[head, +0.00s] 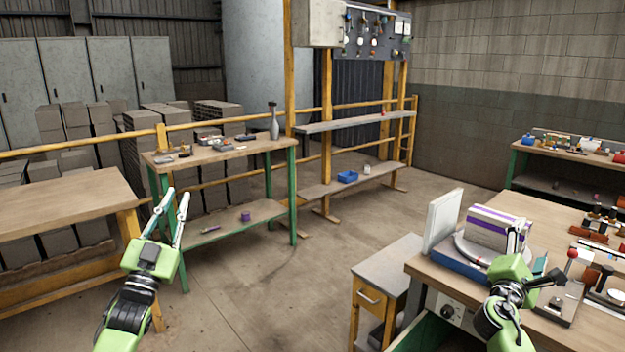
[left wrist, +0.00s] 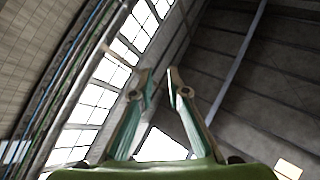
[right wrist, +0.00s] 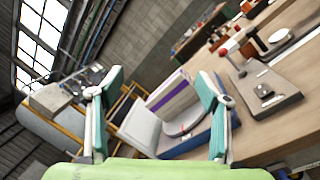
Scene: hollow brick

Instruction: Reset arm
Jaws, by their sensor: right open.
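My left gripper (head: 176,198) is raised at the left of the head view, with its fingers pointing up. In the left wrist view (left wrist: 159,72) its fingertips are close together, with a narrow gap and nothing between them. My right gripper (head: 548,268) is over the workbench (head: 462,274) at the right, beside a white box with purple stripes (head: 494,228). In the right wrist view (right wrist: 152,88) its fingers are wide apart and empty. That box, with a blue base and a white panel (right wrist: 140,130), shows beyond the fingers, apart from them.
Tools and a red-knobbed device (head: 556,306) crowd the right workbench. A small grey-topped cabinet (head: 385,268) stands beside it. A green-legged table (head: 222,151) and a wooden table (head: 60,200) are at the left. The floor between is clear.

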